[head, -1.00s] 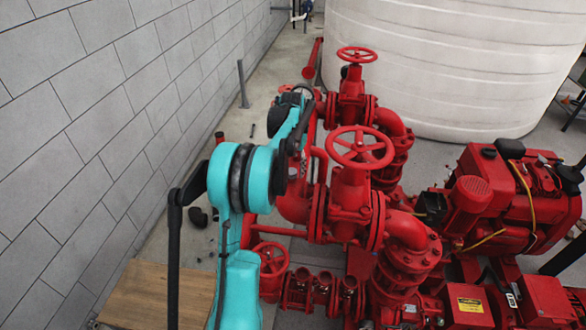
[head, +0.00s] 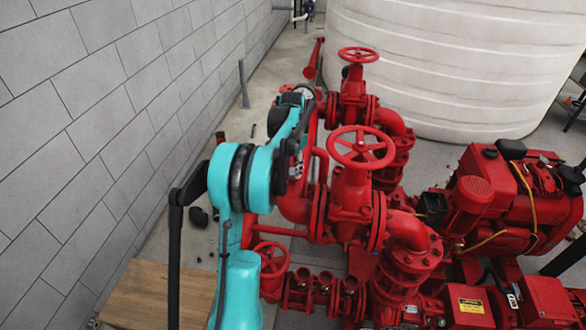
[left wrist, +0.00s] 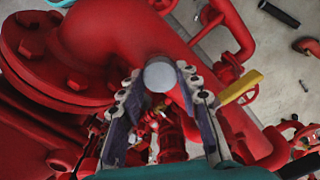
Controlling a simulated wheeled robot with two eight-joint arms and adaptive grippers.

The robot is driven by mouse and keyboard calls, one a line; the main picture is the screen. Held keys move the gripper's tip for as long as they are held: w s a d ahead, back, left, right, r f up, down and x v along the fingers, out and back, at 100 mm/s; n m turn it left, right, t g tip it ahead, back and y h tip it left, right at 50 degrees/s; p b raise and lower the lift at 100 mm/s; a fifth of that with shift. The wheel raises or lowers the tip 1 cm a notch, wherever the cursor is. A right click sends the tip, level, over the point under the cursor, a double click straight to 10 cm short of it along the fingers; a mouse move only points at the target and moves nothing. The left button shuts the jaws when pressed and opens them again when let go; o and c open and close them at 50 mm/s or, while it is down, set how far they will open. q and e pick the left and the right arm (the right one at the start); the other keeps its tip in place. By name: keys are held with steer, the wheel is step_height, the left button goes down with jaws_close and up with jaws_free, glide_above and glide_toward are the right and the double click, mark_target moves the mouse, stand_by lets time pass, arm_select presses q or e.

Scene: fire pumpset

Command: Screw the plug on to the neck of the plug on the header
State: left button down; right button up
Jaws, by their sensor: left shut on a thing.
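In the left wrist view, a grey round-topped plug (left wrist: 160,73) sits between the fingertips of my left gripper (left wrist: 161,80), which is shut on it. Red pipework of the header (left wrist: 120,35) curves close behind the plug. The neck cannot be made out; the plug and fingers cover the area below, so I cannot tell whether the plug touches it. In the head view, my left arm reaches forward along the left side of the red pumpset (head: 352,205), and its far end is mostly hidden among the pipes. My right gripper is not in view.
Red handwheels (head: 361,147) and valves stand close to my left arm's right side. A grey block wall (head: 90,130) runs along the left. A yellow lever (left wrist: 240,87) is right of the fingers. A large white tank (head: 440,70) stands behind.

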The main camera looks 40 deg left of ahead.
arm_select(q)
steer(key=m, duration=0.4)
steer(key=shift+m, duration=0.4)
steer(key=m, duration=0.4)
steer(key=shift+m, duration=0.3)
steer(key=shift+m, duration=0.4)
steer(key=m, duration=0.3)
steer(key=shift+m, duration=0.3)
